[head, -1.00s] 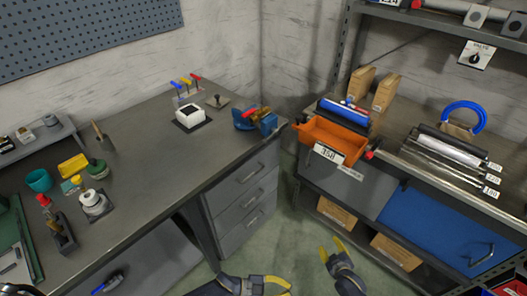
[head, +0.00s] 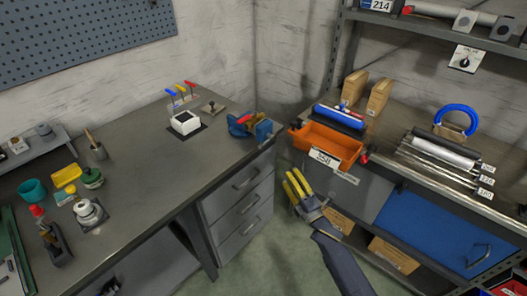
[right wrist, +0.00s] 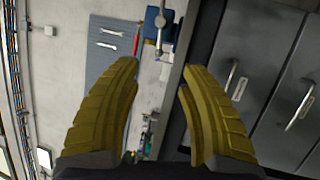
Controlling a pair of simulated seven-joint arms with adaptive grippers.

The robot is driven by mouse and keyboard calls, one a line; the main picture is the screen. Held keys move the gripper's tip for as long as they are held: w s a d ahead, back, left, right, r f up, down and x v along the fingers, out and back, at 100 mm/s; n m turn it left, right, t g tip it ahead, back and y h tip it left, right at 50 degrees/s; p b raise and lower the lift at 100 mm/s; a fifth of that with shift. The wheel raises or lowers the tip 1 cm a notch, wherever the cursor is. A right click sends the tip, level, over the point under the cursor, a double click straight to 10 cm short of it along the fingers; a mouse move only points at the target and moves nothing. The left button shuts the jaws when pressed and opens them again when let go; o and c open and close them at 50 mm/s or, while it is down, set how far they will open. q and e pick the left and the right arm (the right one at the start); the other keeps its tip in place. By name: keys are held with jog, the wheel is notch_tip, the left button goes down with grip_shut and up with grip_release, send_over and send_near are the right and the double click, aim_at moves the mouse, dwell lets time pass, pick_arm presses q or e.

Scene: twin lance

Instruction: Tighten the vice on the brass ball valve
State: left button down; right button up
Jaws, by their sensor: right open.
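The blue vice (head: 264,130) stands at the right end of the grey workbench in the head view. The brass ball valve (head: 251,126), with a red handle, sits at the vice; the view is too small to tell how firmly it is held. My right gripper (head: 293,180) is open and empty, below and to the right of the vice, in front of the drawers. In the right wrist view the blue vice (right wrist: 158,25), with its metal screw and handle, shows beyond and between the parted yellow fingers (right wrist: 158,82). My left gripper is not in view.
An orange bin (head: 328,148) marked 358 projects from the shelf on the right. Drawers (head: 240,205) lie below the vice. A white box (head: 185,122) and coloured-handled tools (head: 180,95) stand left of it. The bench middle (head: 150,175) is clear.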

aim_at(271, 137)
jog(key=x, duration=1.7)
jog(key=shift+w, duration=0.25)
jog(key=shift+o, duration=0.3)
grip_shut()
